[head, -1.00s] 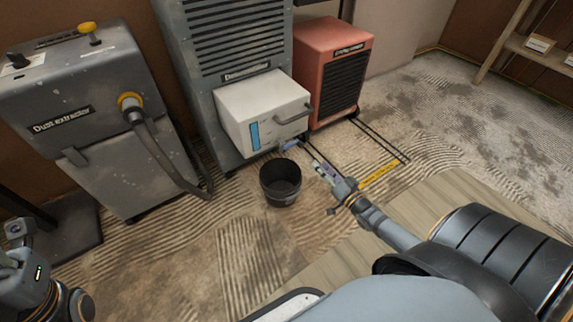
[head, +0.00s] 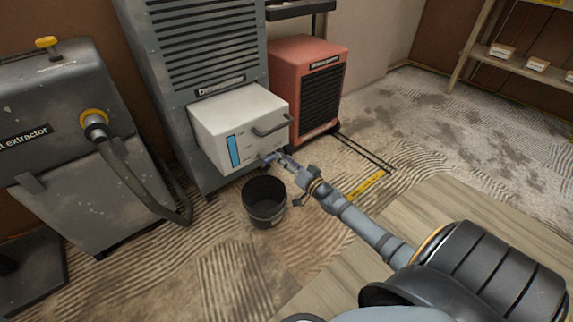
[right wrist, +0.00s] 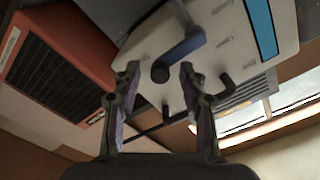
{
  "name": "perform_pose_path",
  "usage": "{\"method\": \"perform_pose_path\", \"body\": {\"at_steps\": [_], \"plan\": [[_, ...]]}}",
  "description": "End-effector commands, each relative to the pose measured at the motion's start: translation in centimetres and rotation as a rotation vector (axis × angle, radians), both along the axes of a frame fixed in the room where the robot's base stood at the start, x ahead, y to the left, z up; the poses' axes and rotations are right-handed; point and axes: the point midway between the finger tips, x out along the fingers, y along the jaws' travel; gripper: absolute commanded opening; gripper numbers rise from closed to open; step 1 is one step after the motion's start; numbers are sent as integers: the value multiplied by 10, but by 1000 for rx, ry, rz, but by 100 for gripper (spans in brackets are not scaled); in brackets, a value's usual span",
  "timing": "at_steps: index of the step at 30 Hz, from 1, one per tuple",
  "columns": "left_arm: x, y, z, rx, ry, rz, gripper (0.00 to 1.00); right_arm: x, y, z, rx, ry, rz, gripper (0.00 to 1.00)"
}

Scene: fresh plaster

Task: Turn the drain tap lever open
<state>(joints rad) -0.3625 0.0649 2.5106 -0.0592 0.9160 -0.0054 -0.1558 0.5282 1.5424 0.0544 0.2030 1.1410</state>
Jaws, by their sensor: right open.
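The white water tank (head: 235,122) sits in the front of the grey dehumidifier (head: 205,55), with a blue level window and a dark handle. The blue-grey drain tap lever (head: 269,157) shows low on the tank's front. It also shows in the right wrist view as a bent bar (right wrist: 182,47) ending in a dark round tip. My right gripper (head: 283,161) is open, close in front of the tap. In the right wrist view its fingertips (right wrist: 158,78) stand on either side of the lever's tip, with gaps visible. I cannot tell how deep the lever is between them. My left gripper is out of view.
A black bucket (head: 264,204) stands on the floor below the tap, left of my right arm. A red machine (head: 309,85) stands to the right. The dust extractor (head: 70,140) and its hose are at the left.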

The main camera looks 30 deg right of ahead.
Motion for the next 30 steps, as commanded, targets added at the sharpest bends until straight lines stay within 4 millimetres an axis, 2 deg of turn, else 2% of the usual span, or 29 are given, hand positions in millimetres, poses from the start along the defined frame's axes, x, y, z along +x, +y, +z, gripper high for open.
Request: {"method": "perform_pose_path", "body": {"at_steps": [3,12,13,23,30], "plan": [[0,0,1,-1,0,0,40,0,0,0,0,0,0,43],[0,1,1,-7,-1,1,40,-1,0,0,0,1,1,2],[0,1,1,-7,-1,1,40,-1,0,0,0,1,1,0],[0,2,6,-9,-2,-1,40,-1,0,3,-26,-1,-1,0],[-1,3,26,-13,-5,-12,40,-1,1,13,-151,-10,0,0]]}}
